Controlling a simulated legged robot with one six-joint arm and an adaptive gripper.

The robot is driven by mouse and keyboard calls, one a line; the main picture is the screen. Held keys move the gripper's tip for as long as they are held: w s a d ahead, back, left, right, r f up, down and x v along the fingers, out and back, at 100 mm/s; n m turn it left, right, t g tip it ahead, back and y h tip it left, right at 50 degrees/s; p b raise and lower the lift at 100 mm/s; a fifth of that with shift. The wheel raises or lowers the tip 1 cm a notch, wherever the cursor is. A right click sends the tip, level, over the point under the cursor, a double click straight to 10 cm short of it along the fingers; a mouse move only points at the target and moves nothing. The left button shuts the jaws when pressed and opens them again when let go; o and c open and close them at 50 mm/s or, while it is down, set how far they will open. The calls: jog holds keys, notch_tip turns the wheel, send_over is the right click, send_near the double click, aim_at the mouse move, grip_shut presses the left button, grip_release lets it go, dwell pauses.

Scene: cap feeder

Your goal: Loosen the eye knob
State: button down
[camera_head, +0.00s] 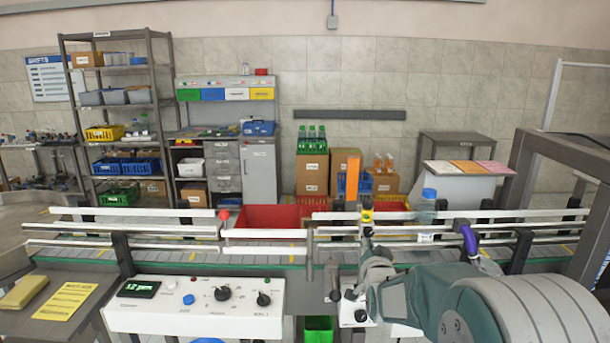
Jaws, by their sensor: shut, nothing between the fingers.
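A small yellow and black sensor-like block (367,214) stands on the conveyor's rail, right of an upright orange piece (352,178). Below it, a dark knob-like end (334,296) sits at the foot of a bracket on the conveyor's near side. I cannot tell for sure which part is the eye knob. My arm comes in from the lower right. My gripper (374,264) is at its far end, in front of the near rail and just right of the bracket. It is shut and empty. It and the arm hide part of the bracket area.
The conveyor's long rails (150,229) cross the view. A clear bottle with a blue cap (427,208) stands on it at right. A white control panel (195,307) with knobs is at front left. A red bin (270,217) lies behind the rails; a grey frame post (545,190) stands right.

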jog(key=shift+r, duration=0.25)
jog(key=shift+a+r, duration=0.45)
jog(key=shift+a, duration=0.3)
dwell(0.7)
jog(key=s, duration=0.6)
jog(key=shift+a+f, duration=0.3)
jog(key=shift+a, duration=0.05)
jog(key=w+d+f, duration=0.1)
jog(key=w+d, duration=0.1)
jog(key=w, duration=0.4)
dwell(0.8)
